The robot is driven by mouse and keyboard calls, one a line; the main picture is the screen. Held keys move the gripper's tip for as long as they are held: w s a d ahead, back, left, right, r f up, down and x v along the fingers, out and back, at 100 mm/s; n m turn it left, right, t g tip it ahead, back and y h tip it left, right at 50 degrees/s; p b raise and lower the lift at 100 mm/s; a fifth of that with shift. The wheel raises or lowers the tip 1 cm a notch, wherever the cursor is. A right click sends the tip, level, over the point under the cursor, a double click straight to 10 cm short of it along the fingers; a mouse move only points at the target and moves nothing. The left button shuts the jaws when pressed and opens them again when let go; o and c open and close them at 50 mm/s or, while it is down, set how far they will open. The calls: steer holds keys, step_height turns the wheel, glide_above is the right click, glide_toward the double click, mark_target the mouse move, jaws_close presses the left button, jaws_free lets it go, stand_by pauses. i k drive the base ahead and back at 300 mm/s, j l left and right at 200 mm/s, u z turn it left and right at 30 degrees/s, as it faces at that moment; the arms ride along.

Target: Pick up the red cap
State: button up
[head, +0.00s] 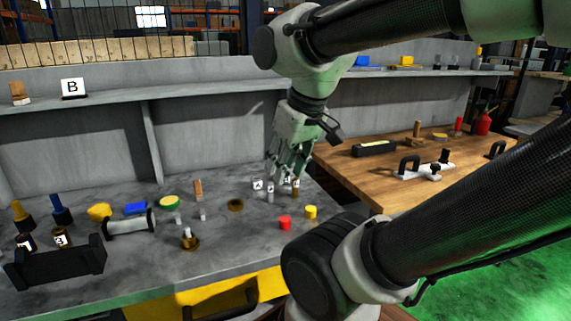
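A small red cap (284,222) sits on the grey bench top, near its front right part, just left of a small yellow cap (311,212). My gripper (287,176) hangs over the bench, pointing down, above and behind the red cap in the picture. Its fingers look spread apart, with nothing visible held between them. The gripper is apart from the red cap. Some small marked pieces show just below the fingertips.
A black-handled holder (55,262) is at left. A wooden table (380,180) with tools adjoins at right.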

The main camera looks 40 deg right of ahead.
mark_target(284, 220)
steer(key=i+j+z, duration=0.1)
steer(key=i, duration=0.25)
steer(key=k+l+z, duration=0.1)
steer(key=l+z, duration=0.15)
steer(key=k+l+z, duration=0.1)
steer(key=l+z, duration=0.15)
steer(key=l+u, duration=0.3)
steer(key=l, duration=0.25)
steer(key=k+l+u, duration=0.1)
steer(key=l+u, duration=0.2)
steer(key=l, duration=0.2)
